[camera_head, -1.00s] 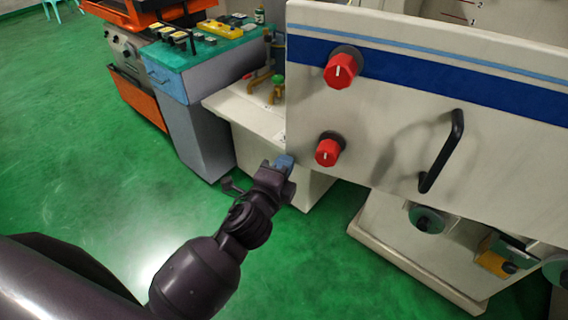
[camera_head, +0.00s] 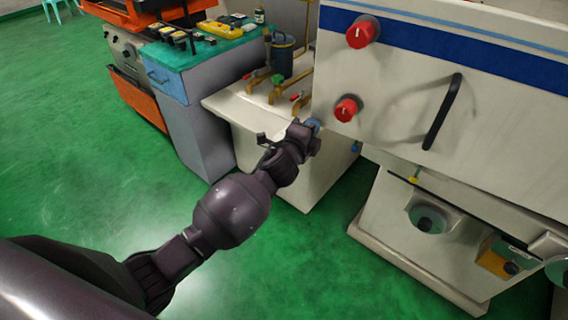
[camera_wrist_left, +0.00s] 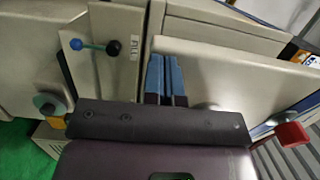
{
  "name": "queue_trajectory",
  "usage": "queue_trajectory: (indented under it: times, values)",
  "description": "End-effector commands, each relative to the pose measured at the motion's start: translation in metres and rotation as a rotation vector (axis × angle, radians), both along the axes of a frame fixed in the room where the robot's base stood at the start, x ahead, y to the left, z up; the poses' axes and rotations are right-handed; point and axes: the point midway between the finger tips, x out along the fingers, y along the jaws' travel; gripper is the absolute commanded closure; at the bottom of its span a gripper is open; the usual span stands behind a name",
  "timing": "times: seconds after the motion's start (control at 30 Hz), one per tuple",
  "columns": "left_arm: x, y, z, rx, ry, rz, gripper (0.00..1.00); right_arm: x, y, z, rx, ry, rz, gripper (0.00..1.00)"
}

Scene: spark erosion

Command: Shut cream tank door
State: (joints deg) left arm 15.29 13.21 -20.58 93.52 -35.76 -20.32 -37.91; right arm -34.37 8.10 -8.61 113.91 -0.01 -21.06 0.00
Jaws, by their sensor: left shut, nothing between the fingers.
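The cream tank door (camera_head: 500,135) fills the right of the head view, with a blue stripe, two red knobs (camera_head: 361,32) and a black handle (camera_head: 442,112). It stands out from the machine body, with a gap behind its lower edge. My left gripper (camera_head: 313,125) is shut and empty at the door's lower left edge, its tips partly hidden. In the left wrist view its blue fingers (camera_wrist_left: 165,80) lie close against a cream panel (camera_wrist_left: 235,75); contact cannot be told for sure. My right gripper is not in view.
A cream cabinet (camera_head: 325,170) with brass taps (camera_head: 262,88) stands left of the door. A grey-blue bench (camera_head: 200,110) and an orange machine (camera_head: 135,95) stand further left. The machine's lower base (camera_head: 400,215) juts out below the door. The green floor is clear at left.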

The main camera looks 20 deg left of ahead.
Motion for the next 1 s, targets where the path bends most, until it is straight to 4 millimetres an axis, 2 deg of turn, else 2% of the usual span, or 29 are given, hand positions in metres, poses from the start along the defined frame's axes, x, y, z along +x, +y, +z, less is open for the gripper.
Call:
queue_trajectory:
  times: [0.2,0.4,1.0]
  values:
    - [0.037,-0.003,0.002,0.002,-0.001,-0.066,1.0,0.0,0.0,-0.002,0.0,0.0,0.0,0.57]
    - [0.057,-0.002,0.004,0.0,0.001,-0.099,1.0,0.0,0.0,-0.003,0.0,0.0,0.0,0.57]
    - [0.06,0.0,0.005,-0.001,0.0,-0.105,1.0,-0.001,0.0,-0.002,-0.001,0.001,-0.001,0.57]
